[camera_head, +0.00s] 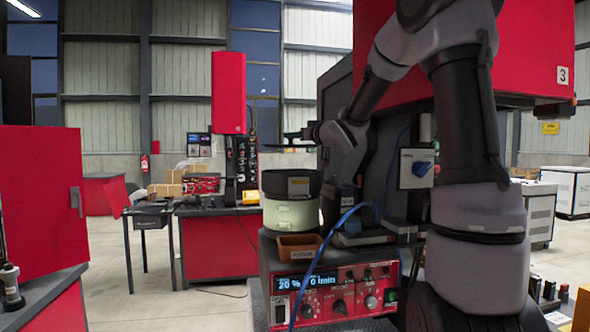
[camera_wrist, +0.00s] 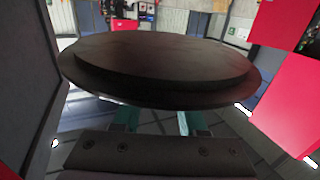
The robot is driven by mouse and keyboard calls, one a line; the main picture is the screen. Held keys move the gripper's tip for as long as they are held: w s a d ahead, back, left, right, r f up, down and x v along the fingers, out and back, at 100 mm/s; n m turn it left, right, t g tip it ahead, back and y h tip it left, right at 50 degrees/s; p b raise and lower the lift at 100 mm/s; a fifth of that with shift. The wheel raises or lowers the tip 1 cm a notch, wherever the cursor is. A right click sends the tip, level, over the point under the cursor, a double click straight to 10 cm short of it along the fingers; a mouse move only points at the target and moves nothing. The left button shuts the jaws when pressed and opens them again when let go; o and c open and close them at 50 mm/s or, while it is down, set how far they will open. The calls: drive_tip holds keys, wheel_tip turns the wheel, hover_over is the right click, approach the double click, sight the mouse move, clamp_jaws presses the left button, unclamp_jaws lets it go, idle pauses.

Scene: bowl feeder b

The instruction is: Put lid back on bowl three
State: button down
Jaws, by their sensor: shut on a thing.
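A dark round lid (camera_wrist: 155,70) fills the upper middle of the wrist view, roughly level. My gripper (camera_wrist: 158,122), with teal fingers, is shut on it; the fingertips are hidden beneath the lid. In the head view, my gripper (camera_head: 294,136) is small and partly hidden by my arm, and the lid (camera_head: 287,147) shows only as a thin dark edge. It is above a black bowl (camera_head: 286,184) with a small label, apart from it. The bowl stands on a pale green drum (camera_head: 290,214). The bowl's inside is hidden.
A red control box (camera_head: 340,296) with a lit display sits below the drum, with a small brown tray (camera_head: 298,247) on top. A blue cable (camera_head: 325,247) loops beside it. A dark upright panel (camera_head: 345,120) stands close right of the bowl. A red cabinet (camera_head: 460,55) hangs above.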

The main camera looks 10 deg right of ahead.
wheel_tip(320, 180, down, 8)
drive_tip(key=shift+f, duration=0.15)
idle(0.3)
drive_tip(key=shift+f, duration=0.1)
drive_tip(key=shift+c, duration=2.3)
unclamp_jaws()
